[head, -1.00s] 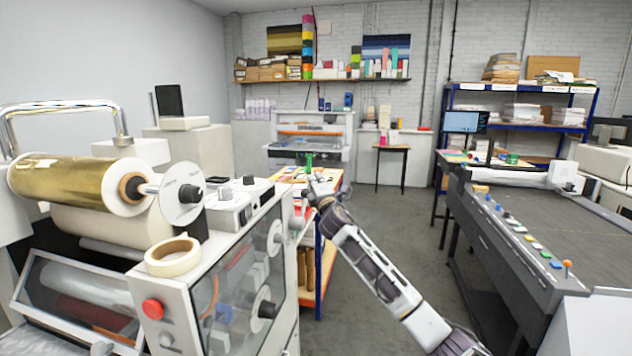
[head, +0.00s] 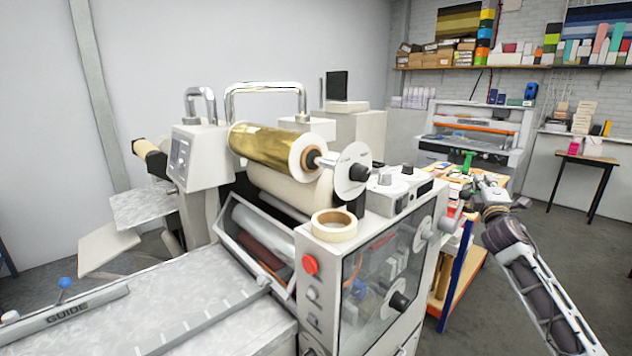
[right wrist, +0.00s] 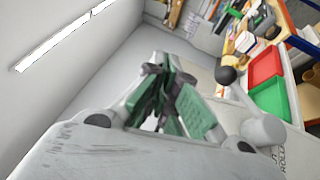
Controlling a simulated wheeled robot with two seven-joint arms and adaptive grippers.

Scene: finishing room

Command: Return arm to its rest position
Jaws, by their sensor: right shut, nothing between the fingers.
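My right arm comes in from the lower right in the head view. Its gripper (head: 480,186) is at the far end of the arm, beside the right side of the foil machine (head: 378,220) and in front of a low work table. In the right wrist view, the gripper (right wrist: 168,85) has dark green finger pads drawn together, with nothing held between them. My left arm and gripper are not in the head view.
The machine carries a gold foil roll (head: 262,146), a tape roll (head: 334,226) and a red button (head: 310,265). Red (right wrist: 265,66) and green (right wrist: 271,103) bins show in the right wrist view. Open grey floor (head: 565,245) lies right of the arm.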

